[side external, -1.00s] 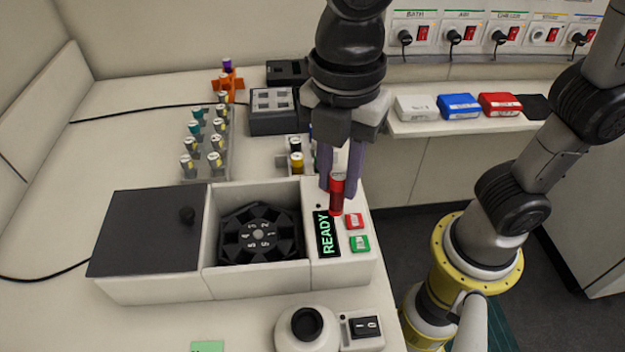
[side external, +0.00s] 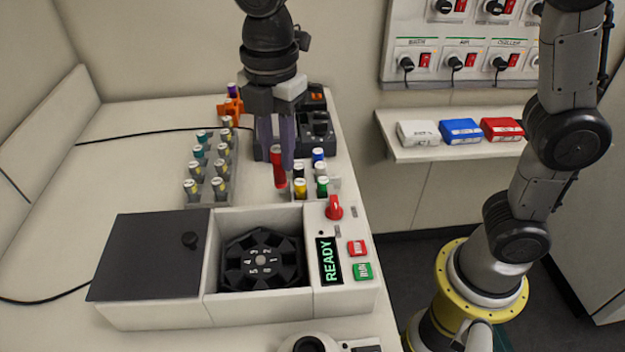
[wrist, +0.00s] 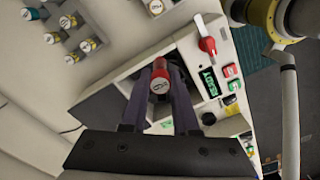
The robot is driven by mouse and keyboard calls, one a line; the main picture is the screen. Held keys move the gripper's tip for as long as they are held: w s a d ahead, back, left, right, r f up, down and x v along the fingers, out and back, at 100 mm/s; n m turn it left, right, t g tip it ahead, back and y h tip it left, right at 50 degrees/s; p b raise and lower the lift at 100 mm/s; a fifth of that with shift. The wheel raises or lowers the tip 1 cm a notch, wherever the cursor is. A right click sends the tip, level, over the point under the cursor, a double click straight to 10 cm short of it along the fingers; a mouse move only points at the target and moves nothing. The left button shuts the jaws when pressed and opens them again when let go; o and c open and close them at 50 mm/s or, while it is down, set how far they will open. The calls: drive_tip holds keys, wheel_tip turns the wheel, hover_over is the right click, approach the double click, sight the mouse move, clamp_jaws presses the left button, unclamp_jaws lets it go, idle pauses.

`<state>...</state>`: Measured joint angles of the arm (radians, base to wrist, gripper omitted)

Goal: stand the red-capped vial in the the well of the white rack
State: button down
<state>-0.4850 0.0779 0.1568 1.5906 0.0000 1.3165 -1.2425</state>
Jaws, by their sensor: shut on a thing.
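My gripper (side external: 277,158) is shut on the red-capped vial (side external: 278,168) and holds it upright, at the left side of the small white rack (side external: 336,185) in the side view. That rack holds several vials with black, blue, yellow and green caps. The fingers and vial hide part of its left side, so I cannot tell whether the vial's lower end touches it. In the wrist view the red vial (wrist: 160,76) sits between the two fingertips, with its cap facing the camera. The rack's empty well is not clearly visible.
A grey rack (side external: 231,190) of teal- and yellow-capped vials stands to the left. An orange holder (side external: 233,107) and dark devices (side external: 318,130) are behind. The centrifuge box (side external: 160,290) with a red knob (side external: 334,209) is in front.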

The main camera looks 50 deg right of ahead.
drive_tip(key=w+d+f+m, duration=0.2)
drive_tip(key=w+d, duration=0.2)
drive_tip(key=d, duration=0.3)
drive_tip(key=w+d+f+m, duration=0.2)
drive_tip(key=w+d+f, duration=0.1)
drive_tip(key=w+d, duration=0.3)
drive_tip(key=shift+s+d+f, duration=0.1)
drive_tip(key=shift+s+f, duration=0.1)
drive_tip(key=shift+f, duration=0.55)
drive_tip(key=shift+s+d+f, duration=0.1)
drive_tip(key=shift+s+f, duration=0.1)
drive_tip(key=shift+f, duration=0.5)
drive_tip(key=shift+s+d+f, duration=0.1)
drive_tip(key=shift+s+f, duration=0.1)
drive_tip(key=shift+f, duration=0.55)
drive_tip(key=shift+f, duration=2.05)
drive_tip(key=c, duration=0.6)
unclamp_jaws()
drive_tip(key=shift+r, duration=0.1)
wheel_tip(320, 180, up, 7)
